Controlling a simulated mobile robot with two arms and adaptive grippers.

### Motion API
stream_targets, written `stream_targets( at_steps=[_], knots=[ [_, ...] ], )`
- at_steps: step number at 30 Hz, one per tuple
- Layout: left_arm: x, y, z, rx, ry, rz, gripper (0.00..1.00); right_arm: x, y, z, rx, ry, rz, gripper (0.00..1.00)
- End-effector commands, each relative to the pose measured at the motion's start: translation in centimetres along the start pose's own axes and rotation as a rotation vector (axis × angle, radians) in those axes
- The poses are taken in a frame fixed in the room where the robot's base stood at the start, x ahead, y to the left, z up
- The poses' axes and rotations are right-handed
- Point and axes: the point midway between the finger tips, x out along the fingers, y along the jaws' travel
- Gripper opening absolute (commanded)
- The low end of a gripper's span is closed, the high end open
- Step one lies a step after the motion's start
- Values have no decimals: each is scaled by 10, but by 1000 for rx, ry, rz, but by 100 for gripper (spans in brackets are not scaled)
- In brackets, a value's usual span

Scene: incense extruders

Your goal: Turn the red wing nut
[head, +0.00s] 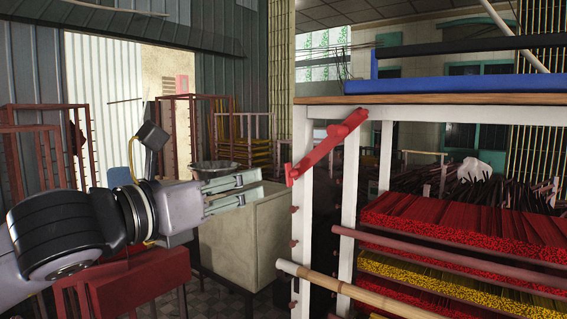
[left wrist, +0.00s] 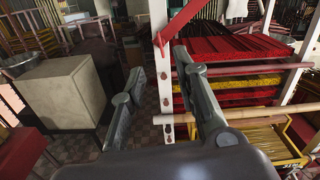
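The red wing nut (head: 325,150) is a long red piece set slantwise across the white front posts of the rack, below the wooden shelf edge. Its lower left end sticks out past the post. In the left wrist view the red wing nut (left wrist: 183,24) shows at top centre, beyond the fingertips. My left gripper (head: 257,183) is left of the wing nut's lower end and apart from it in the picture. In the left wrist view the fingers of my left gripper (left wrist: 160,62) are spread with nothing between them. My right gripper is not in view.
The white rack post (head: 302,150) carries small reddish knobs. Red and yellow incense bundles (head: 460,225) fill the rack's shelves, with a bamboo pole (head: 330,285) along the front. A pale cabinet (head: 243,240) with a metal bowl (head: 214,168) stands behind my left gripper.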

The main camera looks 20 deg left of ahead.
Motion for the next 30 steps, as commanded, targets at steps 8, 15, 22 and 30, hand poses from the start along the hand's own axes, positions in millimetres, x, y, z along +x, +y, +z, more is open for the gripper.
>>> stream_targets(
  at_steps=[8, 15, 22, 30],
  knots=[
    [62, -1, 5, -3, 4, 0, 28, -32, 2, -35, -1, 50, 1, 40],
    [99, 0, 3, -3, 2, 0, 28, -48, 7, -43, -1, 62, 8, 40],
    [110, 0, 0, -2, 1, 0, 28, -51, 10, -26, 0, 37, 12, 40],
    [110, 0, 0, -1, 0, 0, 25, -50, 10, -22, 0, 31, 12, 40]
  ],
)
